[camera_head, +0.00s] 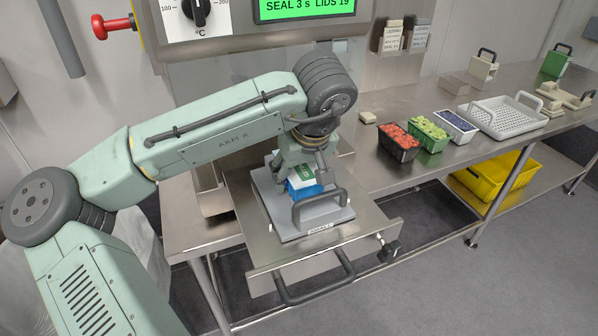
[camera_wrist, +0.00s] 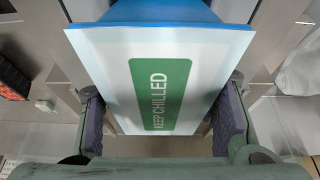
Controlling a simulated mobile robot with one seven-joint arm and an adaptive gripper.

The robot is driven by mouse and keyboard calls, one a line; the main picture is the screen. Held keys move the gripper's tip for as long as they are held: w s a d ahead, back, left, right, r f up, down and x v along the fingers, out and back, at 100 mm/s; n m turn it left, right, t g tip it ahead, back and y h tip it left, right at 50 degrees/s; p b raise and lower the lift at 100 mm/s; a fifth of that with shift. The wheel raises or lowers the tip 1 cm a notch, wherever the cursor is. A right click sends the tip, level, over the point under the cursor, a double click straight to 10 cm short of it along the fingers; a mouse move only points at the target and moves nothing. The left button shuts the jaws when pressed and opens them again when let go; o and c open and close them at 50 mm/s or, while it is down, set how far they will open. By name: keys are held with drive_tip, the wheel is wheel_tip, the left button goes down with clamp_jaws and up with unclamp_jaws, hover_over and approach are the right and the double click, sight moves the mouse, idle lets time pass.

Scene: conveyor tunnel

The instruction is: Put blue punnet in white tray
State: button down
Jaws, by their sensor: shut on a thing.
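The blue punnet (camera_head: 303,189) has a white lid film with a green "KEEP CHILLED" label, which fills the middle of the wrist view (camera_wrist: 160,92). My gripper (camera_head: 304,172) points down and is shut on the punnet, with one finger pad on each side of it in the wrist view (camera_wrist: 162,122). The punnet is at the grey handled plate (camera_head: 284,229) on the pulled-out drawer; I cannot tell whether it rests there or is just lifted. The white tray (camera_head: 480,118), perforated and with raised handles, stands on the bench at right, and looks empty.
Punnets of red (camera_head: 400,140), green (camera_head: 429,134) and dark blue fruit (camera_head: 455,125) stand in a row left of the white tray. A yellow crate (camera_head: 497,180) sits under the bench. The grey plate's dark handle (camera_head: 320,208) rises beside the punnet. The sealing machine (camera_head: 245,30) stands behind.

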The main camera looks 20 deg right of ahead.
drive_tip(key=shift+r+p, duration=0.85)
drive_tip(key=shift+r, duration=0.35)
drive_tip(key=shift+r, duration=0.1)
drive_tip(key=shift+r+p, duration=1.05)
drive_tip(key=shift+r, duration=0.25)
